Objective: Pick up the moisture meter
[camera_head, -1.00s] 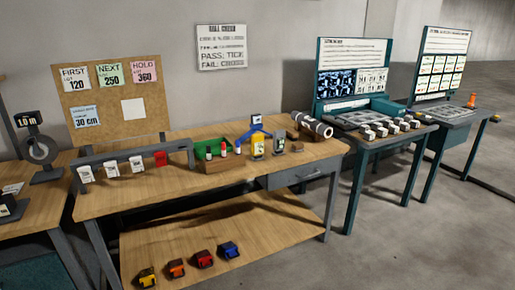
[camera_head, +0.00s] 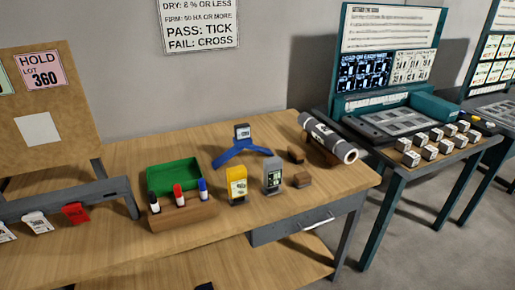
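Two upright handheld meters stand on the wooden bench: a yellow one (camera_head: 237,184) and a grey one (camera_head: 273,176) just to its right. I cannot read their labels, so I cannot tell for sure which is the moisture meter. Behind them stands a blue device with spread legs and a small dark display (camera_head: 242,143).
A pen block (camera_head: 182,215) with black, red and blue markers and a green tray (camera_head: 174,175) stand left of the meters. A grey roll (camera_head: 328,138) lies right, near small brown blocks (camera_head: 302,180). Bare bench top (camera_head: 230,222) shows in front of the meters.

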